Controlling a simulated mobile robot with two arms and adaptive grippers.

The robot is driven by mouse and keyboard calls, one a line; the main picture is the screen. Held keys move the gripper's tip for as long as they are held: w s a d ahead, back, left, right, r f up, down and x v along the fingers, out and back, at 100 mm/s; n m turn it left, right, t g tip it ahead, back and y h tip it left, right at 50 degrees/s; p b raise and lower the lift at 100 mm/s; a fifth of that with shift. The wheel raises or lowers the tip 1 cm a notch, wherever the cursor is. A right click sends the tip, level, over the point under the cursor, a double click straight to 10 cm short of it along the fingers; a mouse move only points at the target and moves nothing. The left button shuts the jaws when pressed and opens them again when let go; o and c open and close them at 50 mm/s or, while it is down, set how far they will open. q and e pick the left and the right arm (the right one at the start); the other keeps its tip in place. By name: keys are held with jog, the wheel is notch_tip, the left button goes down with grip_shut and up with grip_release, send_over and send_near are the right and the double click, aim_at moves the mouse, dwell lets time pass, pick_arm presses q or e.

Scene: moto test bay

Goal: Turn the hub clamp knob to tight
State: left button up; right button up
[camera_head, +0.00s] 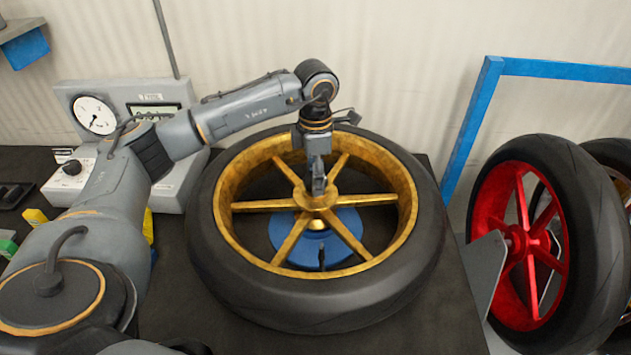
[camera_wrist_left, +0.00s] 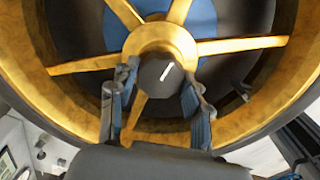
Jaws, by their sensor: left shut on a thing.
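A gold spoked wheel with a black tyre (camera_head: 420,262) lies flat on a dark bench, over a blue round base (camera_head: 345,222). The hub clamp knob (camera_wrist_left: 158,82) is dark and round with a white line, at the centre of the gold hub (camera_wrist_left: 160,35). In the wrist view the line slants, its upper end to the right. My left gripper (camera_head: 318,186) points down at the hub, its fingers on both sides of the knob and shut on it. In the head view the gripper hides the knob. My right gripper is not in view.
A grey instrument box with a round dial (camera_head: 95,115) stands behind my left arm. A red-rimmed wheel (camera_head: 522,240) stands upright at the right, beside a blue frame (camera_head: 470,120). A small black stem (camera_head: 322,257) rises at the wheel's near rim.

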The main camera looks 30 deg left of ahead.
pick_arm(q)
jog(key=m+b, duration=0.1)
jog(key=m, duration=0.2)
jog(key=shift+m, duration=0.3)
jog(key=shift+m+b, duration=0.65)
jog(key=shift+m, duration=0.55)
jog(key=shift+r, duration=0.1)
jog(key=o, duration=1.2)
jog(key=shift+c, duration=0.2)
notch_tip(320, 180, up, 12)
